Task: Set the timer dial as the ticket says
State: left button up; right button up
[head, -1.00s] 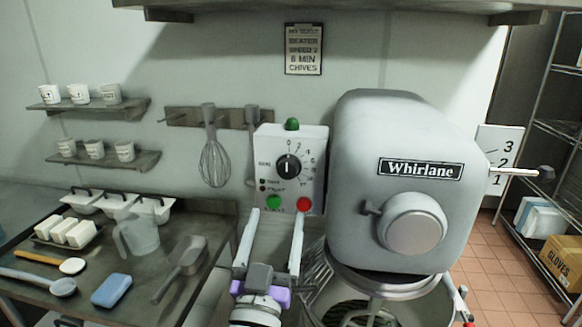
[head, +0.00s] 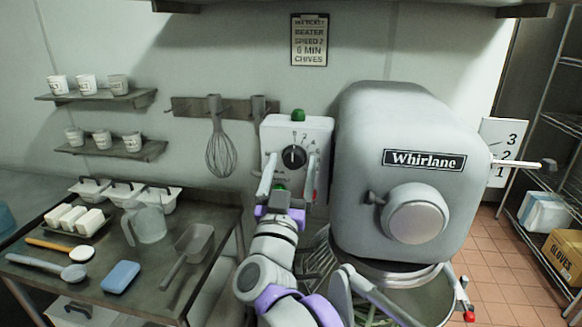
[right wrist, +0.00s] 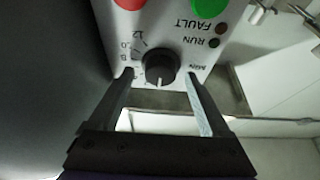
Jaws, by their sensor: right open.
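The ticket (head: 309,40) hangs on the back wall; it reads BEATER, SPEED 2, 6 MIN, CHIVES, and its top line is hard to read. The black timer dial (head: 294,157) is on the white control box (head: 322,128) beside the mixer. In the right wrist view, upside down, the dial (right wrist: 160,67) has its white mark toward the picture's bottom, near the scale's 0 end. My right gripper (head: 291,162) is open in front of the box. Its fingertips (right wrist: 159,77) are on either side of the dial, with gaps; contact cannot be seen. My left gripper is not in view.
The grey Whirlane mixer (head: 400,130) stands close on the right. Red (right wrist: 209,8) and green buttons are below the dial on the box. A whisk (head: 220,150) hangs to the left. A table (head: 150,285) holds a jug, scoop and sponge.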

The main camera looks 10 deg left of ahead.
grip_shut()
dwell(0.3)
jog(key=shift+m, duration=0.5)
jog(key=m+h+p, duration=0.1)
jog(key=m, duration=0.1)
jog(key=m+h+p, duration=0.1)
jog(key=m, duration=0.1)
jog(key=shift+a+r+h, duration=0.1)
jog(key=shift+a+h, duration=0.05)
jog(key=shift+h, duration=0.25)
jog(key=m+g+h+p, duration=0.1)
jog(key=m+h+p, duration=0.1)
jog(key=m, duration=0.3)
jog(key=m+g, duration=0.1)
jog(key=m, duration=0.1)
jog(key=m+h+p, duration=0.1)
jog(key=m, duration=0.1)
jog(key=shift+a+r+m+g+h, duration=0.1)
jog(key=shift+m+g+h, duration=0.2)
jog(key=shift+g, duration=0.1)
jog(key=shift+m+g+h+p, duration=0.3)
jog(key=shift+m+g+p, duration=0.5)
jog(key=shift+m, duration=1.4)
